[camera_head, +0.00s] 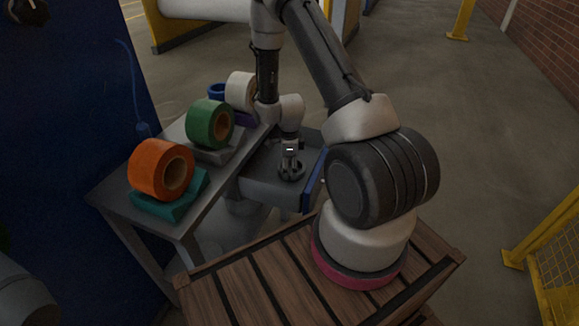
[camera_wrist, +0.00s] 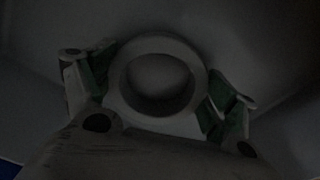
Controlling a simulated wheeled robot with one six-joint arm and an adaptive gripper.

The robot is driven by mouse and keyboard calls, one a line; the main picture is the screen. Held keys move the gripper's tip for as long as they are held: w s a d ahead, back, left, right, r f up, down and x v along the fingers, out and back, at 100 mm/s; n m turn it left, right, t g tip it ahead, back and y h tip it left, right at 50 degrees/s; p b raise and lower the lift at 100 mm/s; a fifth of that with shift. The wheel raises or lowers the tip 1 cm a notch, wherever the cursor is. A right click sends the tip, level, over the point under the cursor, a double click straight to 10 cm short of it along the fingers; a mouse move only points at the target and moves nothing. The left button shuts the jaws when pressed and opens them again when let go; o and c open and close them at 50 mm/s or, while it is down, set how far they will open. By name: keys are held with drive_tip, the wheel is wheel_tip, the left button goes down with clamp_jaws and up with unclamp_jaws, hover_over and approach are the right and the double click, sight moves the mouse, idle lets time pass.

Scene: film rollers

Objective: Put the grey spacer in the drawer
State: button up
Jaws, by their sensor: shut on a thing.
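The grey spacer (camera_wrist: 156,121) is a thick ring with an open middle. In the wrist view it sits between the green-padded fingers of my gripper (camera_wrist: 157,88), which is shut on it from both sides. In the head view my gripper (camera_head: 290,171) points down inside the open drawer (camera_head: 264,190), near its blue front panel (camera_head: 314,181). The spacer is mostly hidden by the fingers there. Grey surfaces surround it in the dim wrist view; I cannot tell whether the spacer touches the drawer floor.
A grey table (camera_head: 115,197) beside the drawer holds an orange roll (camera_head: 146,166) on a teal stand (camera_head: 160,208), a green roll (camera_head: 199,123), a white roll (camera_head: 236,84) and a blue ring (camera_head: 216,90). A yellow fence (camera_head: 560,250) stands right. Drawer walls are close around my gripper.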

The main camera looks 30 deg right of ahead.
drive_tip(key=o, duration=0.9)
drive_tip(key=shift+f, duration=0.15)
drive_tip(key=s+a+r+n+t, duration=0.15)
drive_tip(key=r+n, duration=0.25)
drive_tip(key=r, duration=0.7)
drive_tip(key=s+r+n, duration=0.3)
drive_tip(key=r, duration=0.9)
drive_tip(key=s+a+r+n+t, duration=0.15)
drive_tip(key=r+n, duration=0.25)
drive_tip(key=r, duration=0.7)
drive_tip(key=s+r+n, duration=0.3)
drive_tip(key=s+n, duration=0.1)
drive_tip(key=s, duration=0.2)
drive_tip(key=s+a+r+n, duration=0.1)
drive_tip(key=s+r+n, duration=0.3)
drive_tip(key=s, duration=0.2)
drive_tip(key=s+r+n+t, duration=0.1)
drive_tip(key=s+r+n, duration=0.3)
drive_tip(key=s+n, duration=0.1)
drive_tip(key=shift+s+a+r, duration=0.15)
drive_tip(key=shift+s+a, duration=0.05)
drive_tip(key=shift+s, duration=0.55)
